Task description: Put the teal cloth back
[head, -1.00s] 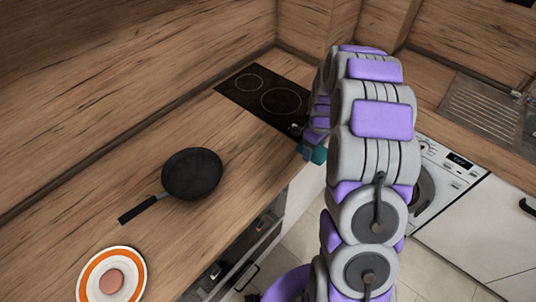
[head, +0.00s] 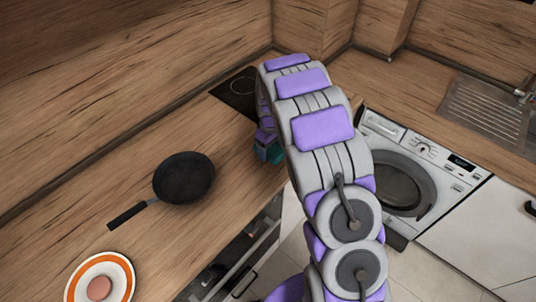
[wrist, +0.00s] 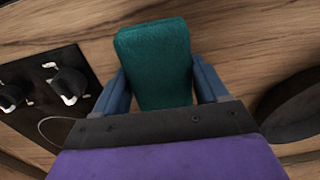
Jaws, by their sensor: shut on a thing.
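The teal cloth (wrist: 155,62) is a folded, thick pad held between the two blue fingers of my gripper (wrist: 162,85) in the wrist view. My gripper is shut on it, with wood countertop behind it. In the head view, my gripper (head: 267,146) is low over the counter near the hob's front side, mostly hidden behind my arm. Only a small teal part of the cloth (head: 272,155) shows there. I cannot tell whether the cloth touches the counter.
A black frying pan (head: 184,178) lies on the counter (head: 150,230), left of my gripper. A white plate with an orange ring (head: 122,271) holds a round pinkish item (head: 99,288). The black hob (head: 236,90) is behind. A washing machine (head: 420,165) stands right. Counter between pan and gripper is clear.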

